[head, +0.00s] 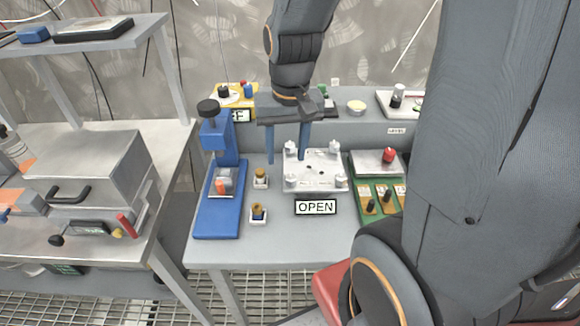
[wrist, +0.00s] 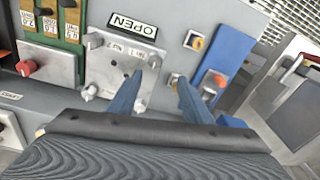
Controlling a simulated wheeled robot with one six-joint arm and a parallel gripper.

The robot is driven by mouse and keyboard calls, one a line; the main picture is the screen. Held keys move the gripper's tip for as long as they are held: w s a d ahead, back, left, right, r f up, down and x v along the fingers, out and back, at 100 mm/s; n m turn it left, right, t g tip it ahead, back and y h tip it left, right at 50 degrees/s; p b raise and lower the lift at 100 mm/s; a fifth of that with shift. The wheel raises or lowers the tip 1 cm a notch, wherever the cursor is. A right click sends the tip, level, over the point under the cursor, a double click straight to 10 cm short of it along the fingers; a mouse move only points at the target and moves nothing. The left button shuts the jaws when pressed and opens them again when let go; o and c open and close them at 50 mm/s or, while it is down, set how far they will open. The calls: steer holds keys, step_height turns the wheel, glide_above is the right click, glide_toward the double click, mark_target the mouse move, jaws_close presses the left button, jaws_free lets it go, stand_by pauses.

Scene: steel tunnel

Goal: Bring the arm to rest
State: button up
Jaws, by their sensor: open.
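My arm reaches down from the top and right of the head view. My gripper (head: 287,150) has two blue fingers, spread apart with nothing between them. It hangs over the grey bench (head: 262,245), just left of and partly in front of a metal plate fixture (head: 316,183). In the wrist view my gripper (wrist: 166,92) also shows its fingers apart and empty. Whether the fingertips touch anything is hard to tell. The metal plate (wrist: 112,65) with corner knobs shows beyond the left finger.
A blue press (head: 217,205) stands left of my gripper, with two small holders (head: 258,213) beside it. An OPEN sign (head: 315,207) lies before the plate. A green rack (head: 372,203) and a red knob (head: 388,155) are to the right. A grey box (head: 85,170) stands on the left bench.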

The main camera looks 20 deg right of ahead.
steer(key=s, duration=0.1)
steer(key=s+n, duration=0.1)
steer(key=s, duration=0.1)
steer(key=s+a+f+n, duration=0.1)
steer(key=shift+s+f, duration=0.1)
steer(key=shift+s, duration=0.1)
